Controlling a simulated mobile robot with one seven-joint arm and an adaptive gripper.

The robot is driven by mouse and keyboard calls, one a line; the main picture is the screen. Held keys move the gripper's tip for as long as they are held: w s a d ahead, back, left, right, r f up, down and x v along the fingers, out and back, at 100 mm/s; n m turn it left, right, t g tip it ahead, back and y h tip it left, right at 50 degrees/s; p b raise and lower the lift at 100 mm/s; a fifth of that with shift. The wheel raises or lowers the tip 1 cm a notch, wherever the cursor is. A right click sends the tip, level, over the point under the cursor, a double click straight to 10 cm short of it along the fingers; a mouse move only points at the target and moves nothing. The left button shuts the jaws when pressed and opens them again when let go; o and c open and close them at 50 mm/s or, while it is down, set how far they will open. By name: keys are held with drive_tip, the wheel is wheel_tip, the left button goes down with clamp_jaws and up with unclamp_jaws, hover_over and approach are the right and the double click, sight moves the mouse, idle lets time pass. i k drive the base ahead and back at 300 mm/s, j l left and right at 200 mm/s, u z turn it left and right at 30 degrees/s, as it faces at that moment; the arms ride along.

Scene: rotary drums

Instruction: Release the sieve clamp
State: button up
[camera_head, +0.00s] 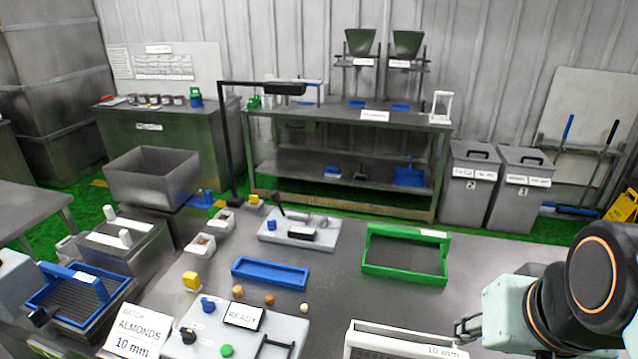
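A blue-framed sieve (112,290) with a dark mesh and a raised blue handle sits on a metal unit at the lower left. A black knob (39,317) stands at its near left corner; it may be the sieve clamp, but I cannot tell its setting. My gripper (461,331) is at the lower right, far from the blue sieve. Its dark fingers appear apart with nothing between them. It is beside the right end of a white-framed sieve (372,328) marked 10 mm; I cannot tell whether they touch.
A control panel (262,345) with a READY display and coloured buttons stands at the front centre. A blue tray (270,273), a green-framed sieve (405,273) and small balls lie on the table. A card (138,335) reads ALMONDS 10 mm. Bare table lies around the green sieve.

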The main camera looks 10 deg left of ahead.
sight(39, 316)
drive_tip(key=u, duration=2.45)
drive_tip(key=i+j+z, duration=0.3)
drive_tip(key=i+j, duration=0.5)
drive_tip(key=i, duration=0.35)
drive_tip(key=i+j+z, duration=0.25)
drive_tip(key=i+j, duration=0.8)
